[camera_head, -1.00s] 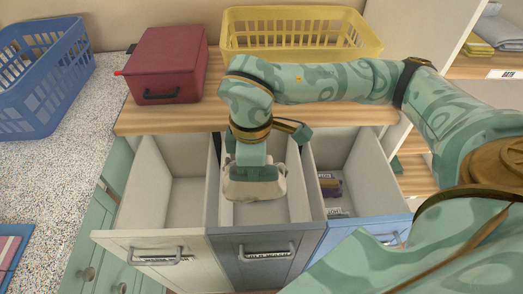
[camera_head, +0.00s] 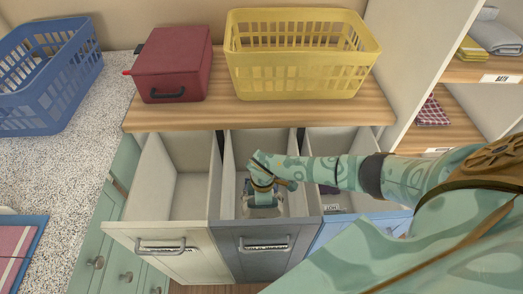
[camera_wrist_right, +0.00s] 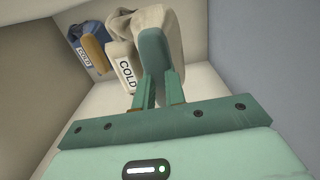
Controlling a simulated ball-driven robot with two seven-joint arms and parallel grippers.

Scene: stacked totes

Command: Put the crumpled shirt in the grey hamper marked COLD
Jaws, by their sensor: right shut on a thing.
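The grey hamper (camera_head: 248,262), with a handle and a small label on its front, is the middle of three pulled-out bins. Its label is too small to read surely. My right gripper (camera_head: 264,200) is down inside this hamper, between its pale walls. It is shut on the crumpled shirt, a cream cloth (camera_wrist_right: 174,32) that shows around the green fingers (camera_wrist_right: 155,70) in the right wrist view. In the head view my gripper and wrist mostly hide the shirt. Whether it touches the hamper floor I cannot tell. My left gripper is not in view.
In the right wrist view a tag reading COLD (camera_wrist_right: 127,70) and a blue item (camera_wrist_right: 90,50) lie beyond the fingers. A cream bin (camera_head: 165,268) and a blue bin (camera_head: 345,225) flank the grey hamper. A yellow basket (camera_head: 300,80) and red box (camera_head: 172,65) stand above.

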